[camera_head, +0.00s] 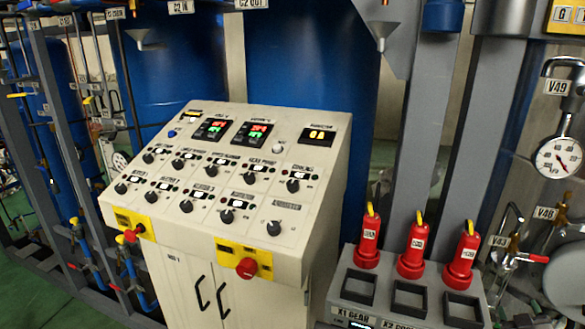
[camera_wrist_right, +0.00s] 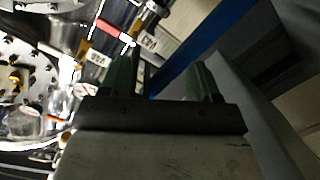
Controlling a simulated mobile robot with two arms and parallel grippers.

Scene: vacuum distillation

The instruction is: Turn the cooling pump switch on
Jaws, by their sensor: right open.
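The control panel (camera_head: 170,216) is a white sloped console with two rows of black rotary knobs under small labels. The knob at the right end of the upper row (camera_head: 293,186) sits under a label that seems to begin with "COOLING"; the rest is too small to read, and its setting is unclear. My right gripper (camera_wrist_right: 168,70) shows only in the right wrist view, its two dark green fingers apart with nothing held between them. The panel knobs are not recognizable in that view. My left gripper is in neither view.
Two red-lit displays (camera_head: 253,134) and a yellow-lit one (camera_head: 321,135) top the panel. A red emergency button (camera_head: 246,268) is on its front edge. Red tools (camera_head: 412,250) stand in a grey rack at the right. Blue tanks (camera_head: 175,70) and grey posts stand behind.

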